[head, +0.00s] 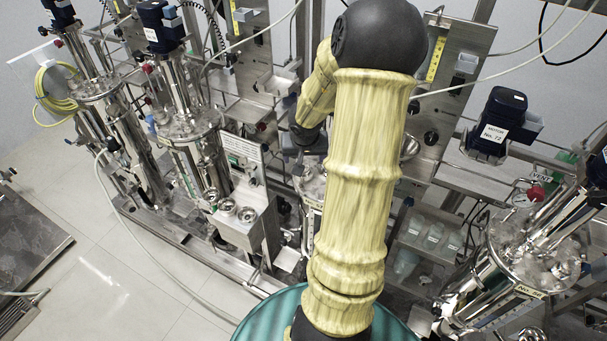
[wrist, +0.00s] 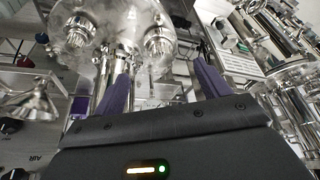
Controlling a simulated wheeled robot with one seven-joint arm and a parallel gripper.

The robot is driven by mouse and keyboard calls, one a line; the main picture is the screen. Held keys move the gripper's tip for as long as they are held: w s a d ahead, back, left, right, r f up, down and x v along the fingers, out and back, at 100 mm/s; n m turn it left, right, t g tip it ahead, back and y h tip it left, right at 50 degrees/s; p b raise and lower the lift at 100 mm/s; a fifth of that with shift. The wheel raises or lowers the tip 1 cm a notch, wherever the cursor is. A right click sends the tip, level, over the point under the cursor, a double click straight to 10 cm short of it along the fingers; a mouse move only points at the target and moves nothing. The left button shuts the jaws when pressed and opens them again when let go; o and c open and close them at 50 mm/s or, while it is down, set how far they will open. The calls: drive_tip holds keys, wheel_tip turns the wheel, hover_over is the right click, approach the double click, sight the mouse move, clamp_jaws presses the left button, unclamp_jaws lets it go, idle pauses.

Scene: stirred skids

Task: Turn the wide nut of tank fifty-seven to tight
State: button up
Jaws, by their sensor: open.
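In the wrist view a shiny metal tank lid (wrist: 115,22) fills the upper left. Two ridged round nuts show on it, a left nut (wrist: 77,38) and a right nut (wrist: 158,42). I cannot tell which is the wide nut, and no tank number is readable there. My gripper (wrist: 163,70) is open, its two purple fingers apart and nothing held between them. The right nut appears just beyond the gap between the fingertips. In the head view a middle tank (head: 313,188) is mostly hidden behind my yellow-covered arm, with my wrist above it.
Tanks with blue motors stand at the left (head: 190,125) and right (head: 540,255). A metal box with round fittings (head: 245,215) stands left of the middle tank. A metal funnel (wrist: 30,100) is at left in the wrist view. The tiled floor (head: 100,275) at lower left is mostly clear.

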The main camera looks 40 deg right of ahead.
drive_tip(key=b+x, duration=0.4)
drive_tip(key=x, duration=0.5)
drive_tip(key=shift+d+f, duration=0.1)
drive_tip(key=shift+f, duration=0.2)
drive_tip(key=c, duration=1)
